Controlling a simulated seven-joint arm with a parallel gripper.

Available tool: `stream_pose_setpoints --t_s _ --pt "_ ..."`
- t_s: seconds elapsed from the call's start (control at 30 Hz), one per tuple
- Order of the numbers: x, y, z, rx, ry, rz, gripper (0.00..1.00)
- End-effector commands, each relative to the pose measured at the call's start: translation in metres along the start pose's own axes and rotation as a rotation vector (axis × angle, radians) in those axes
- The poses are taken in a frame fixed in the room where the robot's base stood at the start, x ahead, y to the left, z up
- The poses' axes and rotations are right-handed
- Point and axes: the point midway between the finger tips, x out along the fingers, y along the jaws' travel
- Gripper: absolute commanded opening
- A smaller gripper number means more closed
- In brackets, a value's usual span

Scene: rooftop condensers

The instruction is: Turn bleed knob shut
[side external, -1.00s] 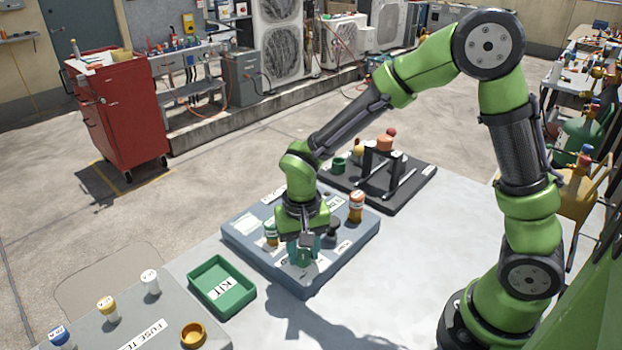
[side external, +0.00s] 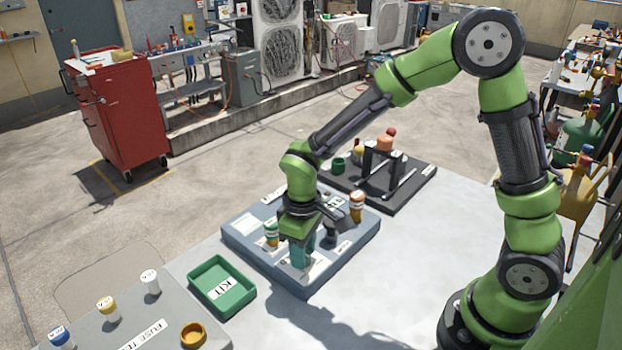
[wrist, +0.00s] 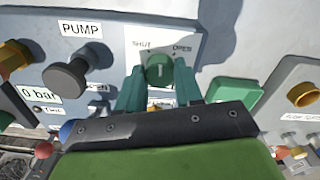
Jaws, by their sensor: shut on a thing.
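The bleed knob (wrist: 158,72) is a round green knob with a short white mark, seen in the wrist view between the printed words SHUT on its left and OPEN on its right. The mark stands roughly upright in the picture, between the two words. My gripper (side external: 301,252) is down at the blue-grey panel (side external: 250,253). In the wrist view its two teal fingers (wrist: 159,80) are shut on the knob, one on each side. In the side view the knob is hidden by the fingers.
A dark knob (wrist: 66,78) under the PUMP label stands left of the bleed knob in the wrist view. Orange-topped (side external: 357,207) and green-and-yellow (side external: 271,233) fittings stand close to my gripper. The green KIT tray (side external: 247,298) lies beside the panel.

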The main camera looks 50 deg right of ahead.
Motion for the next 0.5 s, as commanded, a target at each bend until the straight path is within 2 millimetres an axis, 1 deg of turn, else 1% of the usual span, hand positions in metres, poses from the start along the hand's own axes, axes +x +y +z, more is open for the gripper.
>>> stream_pose_setpoints --t_s 0.3,0.5 --pt "-0.0013 0.0004 -0.0002 -0.296 0.001 0.000 0.05" --pt "-0.0014 0.0007 -0.0003 -0.463 0.001 0.000 0.05"
